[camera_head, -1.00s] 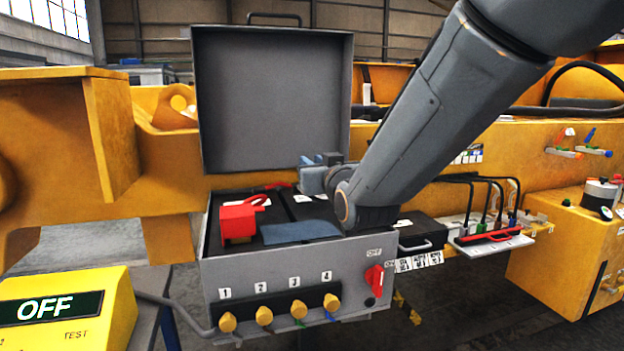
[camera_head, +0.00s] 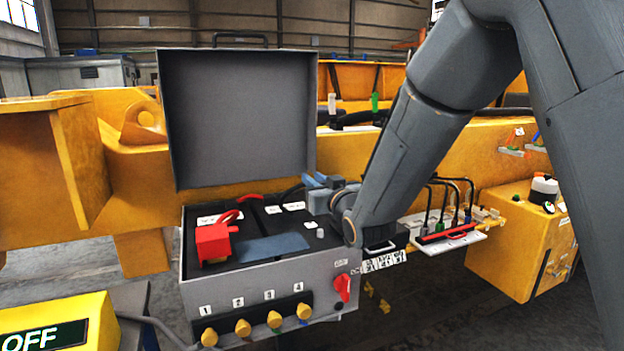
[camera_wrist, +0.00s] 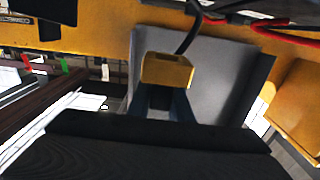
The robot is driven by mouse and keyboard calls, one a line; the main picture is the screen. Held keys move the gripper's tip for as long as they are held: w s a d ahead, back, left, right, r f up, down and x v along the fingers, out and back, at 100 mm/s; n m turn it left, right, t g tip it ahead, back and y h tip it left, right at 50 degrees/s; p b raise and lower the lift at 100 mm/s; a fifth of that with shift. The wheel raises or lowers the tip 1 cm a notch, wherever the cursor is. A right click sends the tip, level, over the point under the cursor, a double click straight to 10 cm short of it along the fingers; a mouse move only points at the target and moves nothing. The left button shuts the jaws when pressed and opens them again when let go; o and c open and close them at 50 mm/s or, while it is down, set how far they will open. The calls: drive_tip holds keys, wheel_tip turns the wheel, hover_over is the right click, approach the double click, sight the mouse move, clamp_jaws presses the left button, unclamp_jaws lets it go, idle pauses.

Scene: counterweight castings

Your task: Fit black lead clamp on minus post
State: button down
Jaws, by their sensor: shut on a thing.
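My gripper (camera_head: 318,182) is above the right part of the open grey case (camera_head: 262,277), its blue fingers pointing away from me. In the wrist view my gripper (camera_wrist: 165,98) is shut on a brass-coloured clamp block (camera_wrist: 167,70) with a black lead (camera_wrist: 188,38) running from it. In the head view the clamp is hidden by the gripper; a black lead (camera_head: 293,190) shows just left of it. A short grey post (camera_head: 320,233) stands bare on the black battery top, below and nearer than the gripper. No polarity mark is readable.
A red clamp (camera_head: 213,243) with a red lead sits at the left of the battery. The raised lid (camera_head: 240,120) stands behind. A red switch (camera_head: 343,287) and yellow knobs (camera_head: 243,327) are on the case front. A tool rack (camera_head: 450,237) is to the right.

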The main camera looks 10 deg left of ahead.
drive_tip(key=shift+f+b, duration=2.45)
drive_tip(key=shift+f, duration=0.4)
drive_tip(key=shift+f+b, duration=1.65)
drive_tip(key=shift+b, duration=0.1)
idle(0.4)
drive_tip(key=c, duration=1.5)
unclamp_jaws()
drive_tip(key=shift+c, duration=0.2)
drive_tip(key=shift+b+v, duration=0.9)
drive_tip(key=shift+v, duration=3.05)
